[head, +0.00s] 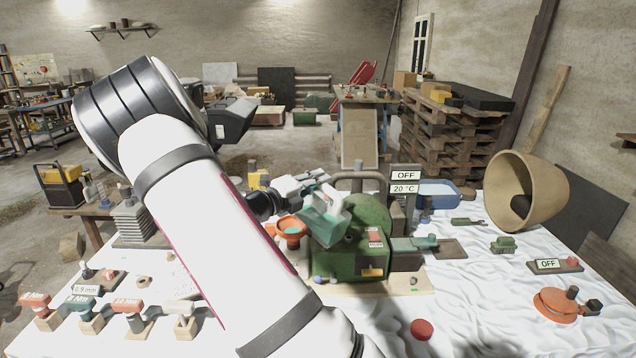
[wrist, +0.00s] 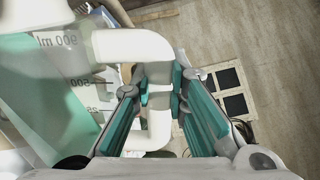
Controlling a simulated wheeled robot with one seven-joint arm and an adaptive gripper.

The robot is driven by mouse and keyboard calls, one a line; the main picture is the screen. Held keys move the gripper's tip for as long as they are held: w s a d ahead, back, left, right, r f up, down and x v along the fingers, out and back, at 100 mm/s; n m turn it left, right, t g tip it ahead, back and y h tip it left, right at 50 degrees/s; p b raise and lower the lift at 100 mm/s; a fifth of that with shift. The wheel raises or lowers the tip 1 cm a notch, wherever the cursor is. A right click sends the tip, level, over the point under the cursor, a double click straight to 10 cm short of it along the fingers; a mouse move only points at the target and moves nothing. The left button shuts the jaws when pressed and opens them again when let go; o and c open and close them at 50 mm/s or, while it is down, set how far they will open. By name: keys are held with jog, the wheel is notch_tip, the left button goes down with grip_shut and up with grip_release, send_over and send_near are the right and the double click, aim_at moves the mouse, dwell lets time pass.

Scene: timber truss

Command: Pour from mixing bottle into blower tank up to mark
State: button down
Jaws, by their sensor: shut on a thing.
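The mixing bottle (head: 325,217) is a clear jug with teal liquid, tilted in the air over the green blower (head: 362,250). My gripper (head: 306,187) is shut on its white handle, which passes between the teal fingers (wrist: 160,98) in the wrist view. That view also shows the bottle wall (wrist: 68,62) with volume marks, one reading 900 ml, and teal liquid at the left. I cannot make out a stream, and the tank's mark and level are hidden or too small.
Signs reading OFF and 20 °C (head: 405,180) stand behind the blower. A large tan pot (head: 545,195) lies tilted at the right. Several small labelled tools (head: 82,308) stand front left. A red round object (head: 421,329) lies in front on the white cloth.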

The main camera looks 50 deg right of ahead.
aim_at(319, 199)
jog(key=shift+s+a+r+m, duration=0.1)
jog(key=shift+s+r+m, duration=0.25)
jog(key=shift+s+m, duration=0.45)
jog(key=shift+s+r+m, duration=0.3)
jog(key=shift+s+m, duration=0.05)
jog(key=shift+m, duration=0.75)
jog(key=m, duration=0.3)
jog(key=s+f+m, duration=0.1)
jog(key=shift+m, duration=0.3)
jog(key=shift+w+f+m, duration=0.2)
jog(key=shift+f+m, duration=0.45)
jog(key=shift+m, duration=0.1)
jog(key=shift+w+f+m, duration=0.25)
jog(key=shift+f+m, duration=0.4)
jog(key=shift+m, duration=0.15)
jog(key=shift+w+f+m, duration=0.2)
jog(key=shift+f+m, duration=0.45)
jog(key=shift+m, duration=0.1)
jog(key=shift+w+f+m, duration=0.3)
jog(key=shift+f+m, duration=0.1)
jog(key=shift+f, duration=0.1)
jog(key=shift+w+f+m, duration=0.25)
jog(key=shift+f+m, duration=0.15)
jog(key=shift+f, duration=0.1)
